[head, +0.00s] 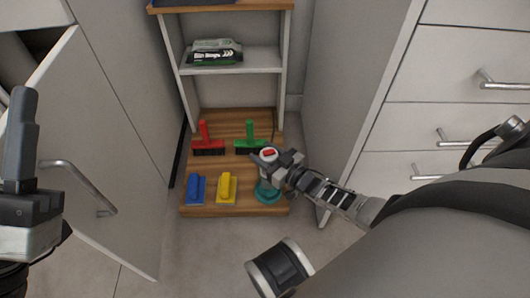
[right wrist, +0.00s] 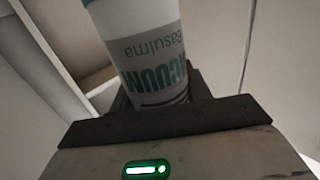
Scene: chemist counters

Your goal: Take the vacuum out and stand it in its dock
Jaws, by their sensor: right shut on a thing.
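The vacuum (head: 268,154) is a small white and grey canister with a red mark on top. My right gripper (head: 277,163) is shut on it. In the right wrist view the vacuum (right wrist: 157,65) fills the jaws, its printed label upside down. The dock (head: 268,192) is a round teal base at the front right corner of the low wooden shelf. The vacuum is upright or nearly so, over the dock; I cannot tell whether it touches it. My left gripper (head: 20,150) is partly in view at the left edge, away from the shelf; its opening is unclear.
An open cabinet door (head: 95,160) stands at left; a drawer unit (head: 455,80) at right.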

